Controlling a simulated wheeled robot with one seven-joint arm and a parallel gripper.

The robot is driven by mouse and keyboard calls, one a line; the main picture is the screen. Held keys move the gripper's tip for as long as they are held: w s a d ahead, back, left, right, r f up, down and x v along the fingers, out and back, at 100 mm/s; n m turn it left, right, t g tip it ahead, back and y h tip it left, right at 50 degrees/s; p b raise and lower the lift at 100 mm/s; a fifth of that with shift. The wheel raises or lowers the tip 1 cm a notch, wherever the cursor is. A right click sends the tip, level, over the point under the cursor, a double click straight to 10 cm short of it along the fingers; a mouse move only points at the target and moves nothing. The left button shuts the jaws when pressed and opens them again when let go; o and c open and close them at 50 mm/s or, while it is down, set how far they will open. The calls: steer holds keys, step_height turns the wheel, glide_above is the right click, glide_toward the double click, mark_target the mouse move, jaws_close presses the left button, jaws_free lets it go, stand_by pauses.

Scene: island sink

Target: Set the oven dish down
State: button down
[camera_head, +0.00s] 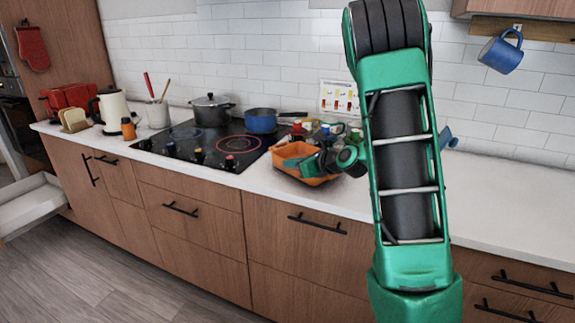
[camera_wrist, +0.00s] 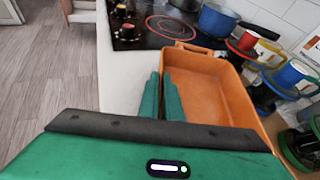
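The orange rectangular oven dish (camera_head: 287,153) is at the front of the white counter, right of the cooktop, in the head view. It fills the middle right of the wrist view (camera_wrist: 210,85), looking empty inside. My gripper (camera_head: 299,161) reaches it from the right. In the wrist view my two green fingers (camera_wrist: 161,82) are close together at the dish's left wall, one on each side, and look shut on it. The fingers hide part of that wall. I cannot tell whether the dish's base touches the counter.
A black cooktop (camera_head: 205,143) with a blue pan (camera_head: 262,121) and a dark pot (camera_head: 211,110) lies to the left. The counter (camera_head: 500,215) at the right is clear. A drawer (camera_head: 28,204) stands open at far left.

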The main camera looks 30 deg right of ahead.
steer(key=shift+f, duration=0.4)
stand_by(0.5)
steer(key=c, duration=1.9)
jaws_free()
steer(key=shift+f, duration=0.1)
